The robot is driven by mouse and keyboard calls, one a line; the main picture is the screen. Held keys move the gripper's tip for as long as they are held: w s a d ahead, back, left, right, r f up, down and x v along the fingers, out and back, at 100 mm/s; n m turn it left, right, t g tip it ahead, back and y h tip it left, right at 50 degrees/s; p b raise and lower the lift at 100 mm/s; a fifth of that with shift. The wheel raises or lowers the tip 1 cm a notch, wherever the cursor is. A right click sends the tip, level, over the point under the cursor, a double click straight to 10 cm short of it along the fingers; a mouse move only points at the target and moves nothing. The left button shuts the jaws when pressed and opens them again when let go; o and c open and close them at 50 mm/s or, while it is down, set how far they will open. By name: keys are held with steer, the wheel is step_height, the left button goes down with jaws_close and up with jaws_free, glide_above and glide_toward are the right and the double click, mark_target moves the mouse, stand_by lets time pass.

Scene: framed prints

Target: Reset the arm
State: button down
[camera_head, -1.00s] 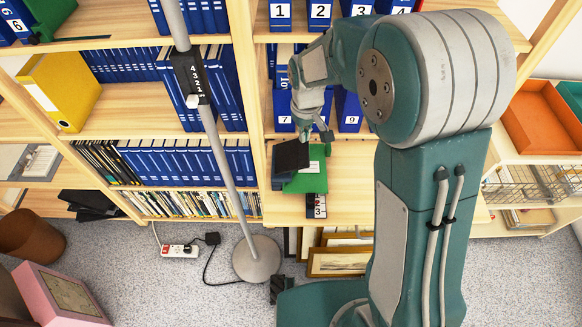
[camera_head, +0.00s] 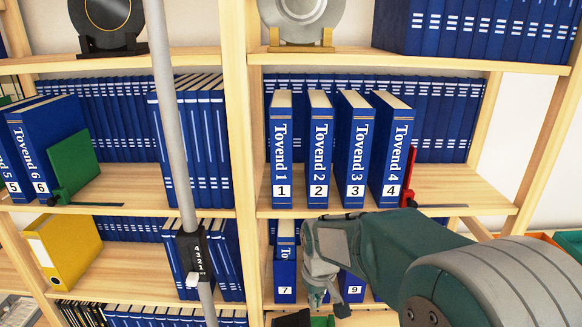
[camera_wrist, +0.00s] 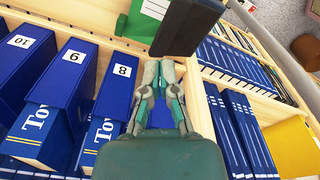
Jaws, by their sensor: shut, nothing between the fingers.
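My gripper (camera_head: 326,304) hangs in front of the lower shelf in the head view, between the blue books numbered 7 (camera_head: 286,275) and 9 (camera_head: 351,287). In the wrist view my gripper (camera_wrist: 160,66) has its fingers together with nothing between them. Just past the fingertips in that view is a flat black object (camera_wrist: 186,25); whether they touch it I cannot tell. Its top also shows at the bottom of the head view (camera_head: 292,319). My arm reaches in from the lower right.
Blue books marked 8 (camera_wrist: 117,95), 9 (camera_wrist: 62,92) and 10 (camera_wrist: 25,60) stand close beside my gripper. Books 1 to 4 stand above, with a red bookend (camera_head: 408,176). A grey pole (camera_head: 165,105) rises left of the arm. A green item (camera_wrist: 145,18) lies near the black object.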

steer(key=s+d+r+m+t, duration=0.2)
steer(key=s+d+r, duration=0.3)
steer(key=s, duration=0.5)
steer(key=s+d+r+m+t, duration=0.2)
steer(key=s+d+r, duration=0.3)
steer(key=s, duration=0.5)
step_height(320, 180, up, 2)
steer(key=shift+s+r+m+t, duration=0.15)
steer(key=shift+r+m+t, duration=0.1)
steer(key=shift+m+t, duration=0.25)
